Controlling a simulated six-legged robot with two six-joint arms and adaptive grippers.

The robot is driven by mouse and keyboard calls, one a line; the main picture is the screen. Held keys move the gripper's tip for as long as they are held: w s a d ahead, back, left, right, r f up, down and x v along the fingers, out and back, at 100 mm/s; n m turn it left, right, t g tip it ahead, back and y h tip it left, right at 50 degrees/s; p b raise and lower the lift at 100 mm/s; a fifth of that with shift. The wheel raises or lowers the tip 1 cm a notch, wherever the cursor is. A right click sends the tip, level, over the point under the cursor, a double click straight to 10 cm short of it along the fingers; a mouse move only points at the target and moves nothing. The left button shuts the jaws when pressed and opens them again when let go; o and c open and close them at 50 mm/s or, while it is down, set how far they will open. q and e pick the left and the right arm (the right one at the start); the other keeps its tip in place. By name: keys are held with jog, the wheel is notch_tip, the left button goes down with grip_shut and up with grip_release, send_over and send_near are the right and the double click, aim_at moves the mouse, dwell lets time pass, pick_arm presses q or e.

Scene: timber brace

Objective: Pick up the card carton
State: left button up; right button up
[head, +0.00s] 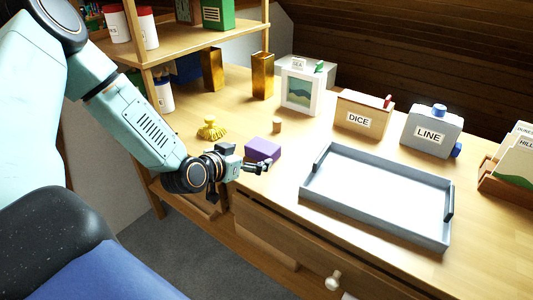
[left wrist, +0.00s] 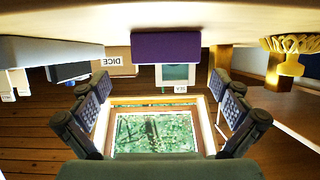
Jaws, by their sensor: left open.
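A small purple carton (head: 263,149) lies on the wooden desk near its front left edge; I take it for the card carton, though I see no label on it. It also shows in the left wrist view (left wrist: 165,47), at the top middle of that upside-down picture. My left gripper (head: 259,166) is at the desk's front edge, just in front of the carton and close to it. In the left wrist view its fingers stand wide apart, with nothing between them. Whether a fingertip touches the carton I cannot tell. My right gripper is in neither view.
A yellow brush-like thing (head: 211,129) and a small wooden cylinder (head: 277,125) stand near the carton. A grey tray (head: 380,213) lies to the right. Behind are a gold vase (head: 262,78), a framed picture (head: 301,92), a DICE box (head: 362,116) and a LINE box (head: 431,132).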

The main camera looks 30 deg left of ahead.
aim_at(257, 151)
pick_arm(q)
jog(key=shift+w+d+f, duration=0.1)
jog(key=shift+w, duration=0.25)
jog(key=shift+w+a+f, duration=0.15)
jog(key=shift+w+a, duration=0.05)
jog(key=shift+w, duration=0.05)
jog(key=b+x, duration=0.2)
jog(key=x, duration=0.2)
jog(key=shift+a+b, duration=0.25)
jog(key=shift+b, duration=0.15)
jog(key=shift+w+d, duration=0.1)
jog(key=shift+w, duration=0.3)
jog(key=shift+s+a, duration=0.2)
jog(key=shift+a, duration=0.05)
jog(key=shift+w+d, duration=0.1)
jog(key=shift+d, duration=0.1)
jog(key=c, duration=0.4)
jog(key=shift+a, duration=0.15)
jog(key=c, duration=0.5)
jog(key=shift+c, duration=0.6)
